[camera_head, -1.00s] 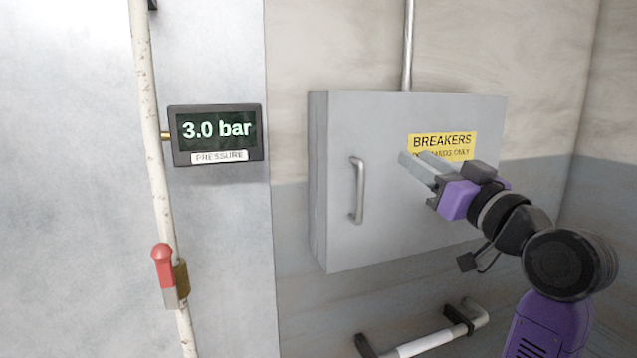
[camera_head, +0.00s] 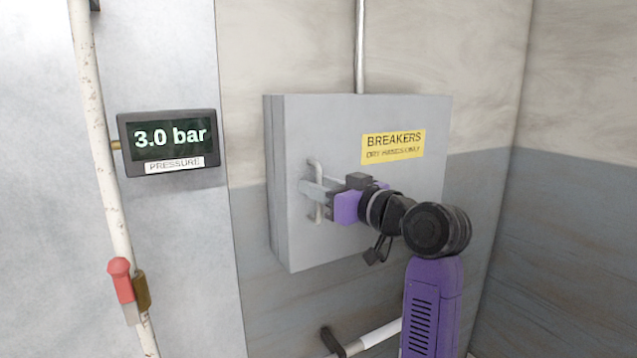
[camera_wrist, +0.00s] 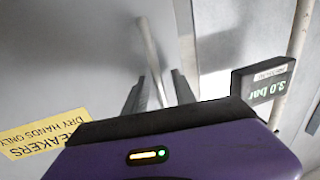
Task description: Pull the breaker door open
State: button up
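The grey breaker door (camera_head: 325,125) is shut on its box in the head view. It has a vertical metal bar handle (camera_head: 315,167) near its left edge. My gripper (camera_head: 311,190) is at the handle, its fingers pointing left and partly covering the bar. In the wrist view, the handle (camera_wrist: 151,48) runs between the two spread fingers of my gripper (camera_wrist: 155,92). The fingers look apart from the bar on both sides. Whether either one touches it is hard to tell.
A pressure display (camera_head: 170,140) reading 3.0 bar hangs left of the box. A pale pipe (camera_head: 100,150) with a red-handled lever (camera_head: 121,283) runs down the left. A yellow label (camera_head: 393,146) is on the door. A horizontal rail (camera_head: 375,337) sits below the box.

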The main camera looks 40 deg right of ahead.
jog(key=shift+w, duration=0.1)
grip_shut()
dwell(1.4)
